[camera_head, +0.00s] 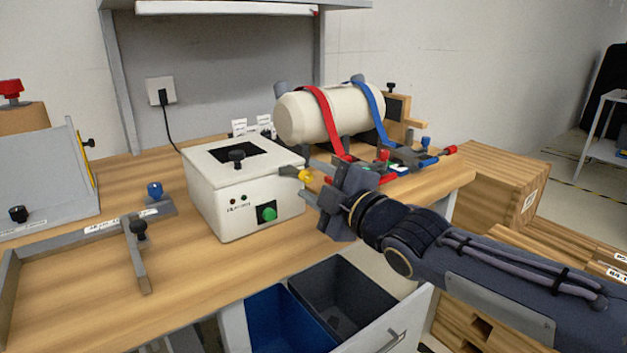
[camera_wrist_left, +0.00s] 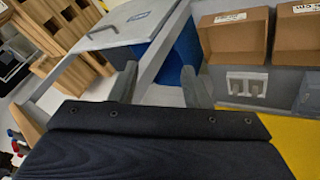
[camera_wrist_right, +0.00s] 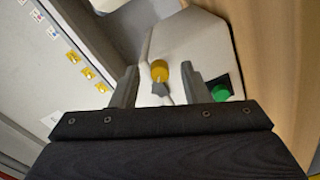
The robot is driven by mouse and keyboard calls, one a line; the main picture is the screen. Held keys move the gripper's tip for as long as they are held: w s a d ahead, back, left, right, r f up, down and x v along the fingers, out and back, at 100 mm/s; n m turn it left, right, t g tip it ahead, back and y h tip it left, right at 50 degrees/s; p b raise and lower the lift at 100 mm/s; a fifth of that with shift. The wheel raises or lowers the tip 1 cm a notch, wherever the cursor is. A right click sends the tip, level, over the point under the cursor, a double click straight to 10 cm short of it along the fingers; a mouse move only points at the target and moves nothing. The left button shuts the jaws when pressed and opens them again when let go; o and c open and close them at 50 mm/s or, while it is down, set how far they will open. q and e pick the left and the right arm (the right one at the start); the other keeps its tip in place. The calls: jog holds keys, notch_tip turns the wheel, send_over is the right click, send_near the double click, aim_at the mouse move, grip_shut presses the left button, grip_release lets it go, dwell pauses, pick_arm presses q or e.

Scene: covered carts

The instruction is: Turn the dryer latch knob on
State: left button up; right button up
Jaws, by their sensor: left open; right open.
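The dryer (camera_head: 232,205) is a white box on the workbench with a dark window and a black knob (camera_head: 236,156) on its lid. A green button (camera_head: 267,213) is on its front. The yellow latch knob (camera_head: 306,175) with a grey tip sits at its right side. My right gripper (camera_head: 319,186) is open beside the latch knob. In the right wrist view, the knob (camera_wrist_right: 160,71) appears between and beyond the open fingers; contact cannot be told. My left gripper (camera_wrist_left: 160,85) is open and empty in its wrist view and outside the head view.
A cream cylinder (camera_head: 305,117) with red and blue straps stands behind the dryer. A grey fixture (camera_head: 137,240) with a blue knob lies left of it. An open drawer with blue (camera_head: 285,318) and dark bins is below. Wooden crates (camera_head: 500,185) stand at right.

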jog(key=p+v, duration=0.1)
jog(key=v, duration=0.6)
jog(key=shift+p, duration=0.3)
